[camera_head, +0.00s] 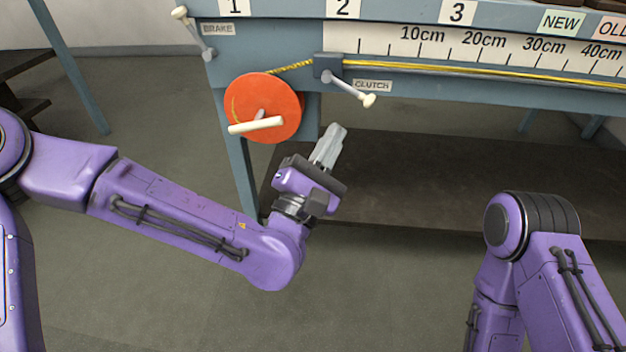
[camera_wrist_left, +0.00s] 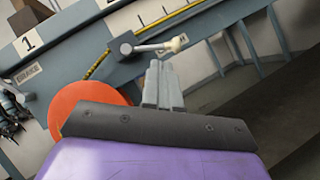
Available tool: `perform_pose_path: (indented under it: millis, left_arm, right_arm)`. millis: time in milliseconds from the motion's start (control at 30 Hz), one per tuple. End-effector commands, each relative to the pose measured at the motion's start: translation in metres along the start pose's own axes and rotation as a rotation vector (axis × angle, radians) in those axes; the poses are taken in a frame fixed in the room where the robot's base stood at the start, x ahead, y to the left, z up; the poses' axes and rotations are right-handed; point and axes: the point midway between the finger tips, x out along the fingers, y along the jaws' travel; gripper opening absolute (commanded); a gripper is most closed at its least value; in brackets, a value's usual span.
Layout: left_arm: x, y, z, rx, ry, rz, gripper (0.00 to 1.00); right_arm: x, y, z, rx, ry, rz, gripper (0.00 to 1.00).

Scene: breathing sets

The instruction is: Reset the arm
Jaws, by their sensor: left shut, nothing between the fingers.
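My left arm (camera_head: 180,205) is purple and reaches in from the left of the head view. Its gripper (camera_head: 331,141) is shut and empty, pointing up and slightly right. It appears just right of and below the orange wheel, in front of the bench's lower shelf. In the left wrist view the closed grey fingers (camera_wrist_left: 161,80) point toward the bench, with the clutch lever above them. My right arm (camera_head: 525,250) stands at the lower right of the head view; its gripper is out of view.
A blue-grey bench carries an orange crank wheel (camera_head: 263,108), a brake lever (camera_head: 195,33), a clutch lever (camera_head: 350,88) and a ruler (camera_head: 480,47). A yellow rope (camera_head: 450,73) runs along the ruler to the wheel. The floor (camera_head: 370,290) between my arms is clear.

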Motion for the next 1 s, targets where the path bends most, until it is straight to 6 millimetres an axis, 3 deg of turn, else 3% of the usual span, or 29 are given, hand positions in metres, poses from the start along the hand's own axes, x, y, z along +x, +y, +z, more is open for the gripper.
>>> perform_pose_path:
  millis: [100, 300, 533, 633, 667, 767, 867, 1000]
  left_arm:
    - [-0.032, -0.003, 0.001, -0.004, -0.002, -0.008, 0.00]
    - [-0.065, -0.005, 0.002, -0.004, -0.006, -0.012, 0.00]
    - [-0.072, -0.004, 0.002, 0.002, -0.005, -0.010, 0.00]
    - [-0.072, -0.011, 0.002, 0.134, -0.010, -0.051, 0.00]
    - [-0.073, -0.020, -0.005, 0.236, 0.012, -0.096, 0.00]
    - [-0.100, -0.061, -0.067, 0.574, 0.138, -0.344, 0.00]
    - [-0.152, -0.100, -0.134, 0.815, 0.241, -0.637, 0.00]
    - [-0.251, -0.129, -0.212, 1.039, 0.342, -1.055, 0.00]
  right_arm:
    - [0.002, -0.001, 0.000, 0.001, 0.003, -0.002, 0.00]
    - [0.003, -0.001, 0.001, 0.001, 0.001, -0.001, 0.00]
    - [0.003, -0.001, 0.001, 0.001, 0.001, -0.001, 0.00]
    - [0.003, -0.001, 0.001, 0.001, 0.001, -0.001, 0.00]
    - [0.003, -0.001, 0.001, 0.001, 0.001, -0.001, 0.00]
    - [0.004, -0.001, 0.001, 0.001, 0.001, -0.001, 0.00]
    - [0.003, -0.001, 0.001, 0.001, 0.001, -0.001, 0.00]
    - [0.003, -0.001, 0.001, 0.001, 0.001, -0.001, 0.00]
